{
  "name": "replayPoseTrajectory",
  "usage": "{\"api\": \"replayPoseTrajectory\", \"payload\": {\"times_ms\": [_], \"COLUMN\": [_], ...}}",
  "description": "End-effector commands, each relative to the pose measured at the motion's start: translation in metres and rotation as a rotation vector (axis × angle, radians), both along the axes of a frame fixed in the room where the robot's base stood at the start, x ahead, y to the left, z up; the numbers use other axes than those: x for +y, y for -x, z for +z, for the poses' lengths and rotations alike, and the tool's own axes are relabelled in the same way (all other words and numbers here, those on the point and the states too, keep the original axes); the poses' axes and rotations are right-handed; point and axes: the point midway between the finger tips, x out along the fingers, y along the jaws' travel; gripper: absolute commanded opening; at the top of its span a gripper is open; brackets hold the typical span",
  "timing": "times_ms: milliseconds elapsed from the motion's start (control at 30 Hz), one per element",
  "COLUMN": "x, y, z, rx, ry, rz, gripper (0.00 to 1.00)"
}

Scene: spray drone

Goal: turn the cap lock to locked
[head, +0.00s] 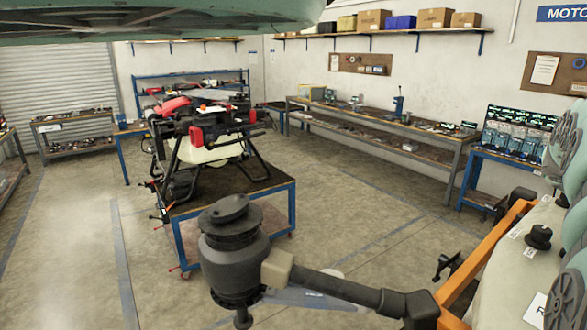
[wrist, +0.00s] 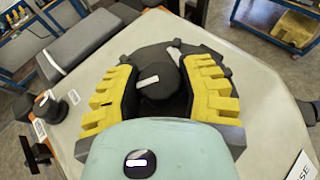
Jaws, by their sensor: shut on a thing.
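In the wrist view the cap lock (wrist: 158,78) is a dark round knob with a short white strip on top. It sits on a dark base (wrist: 158,50) on a pale tank surface (wrist: 262,80). The strip lies nearly across the picture, tilted slightly. The yellow-padded fingers of my gripper (wrist: 160,88) are shut on the knob, one on each side. My teal gripper body hides the near side. I cannot make out the cap in the head view.
A smaller black knob (wrist: 50,108) with a label stands left; it may be the knob (head: 538,237) in the head view. A cut-off label (wrist: 302,168) lies lower right. A drone arm with a dark motor (head: 235,250) juts out. Another drone (head: 205,140) stands on a blue-framed cart behind.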

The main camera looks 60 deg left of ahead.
Motion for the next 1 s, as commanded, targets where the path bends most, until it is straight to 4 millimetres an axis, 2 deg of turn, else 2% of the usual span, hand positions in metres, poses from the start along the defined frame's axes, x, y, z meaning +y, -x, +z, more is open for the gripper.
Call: {"api": "replayPoseTrajectory", "payload": {"times_ms": [467, 500, 767, 1000], "x": [-0.0020, -0.0021, -0.0014, -0.0009], "y": [0.0003, 0.0004, 0.0002, 0.0001], "z": [-0.0013, -0.0013, -0.0008, -0.0003], "rx": [0.003, 0.003, 0.002, 0.001], "ry": [-0.001, -0.001, 0.000, 0.000], "rz": [-0.006, -0.007, -0.006, -0.005], "gripper": [0.04, 0.44, 0.71, 0.72]}}
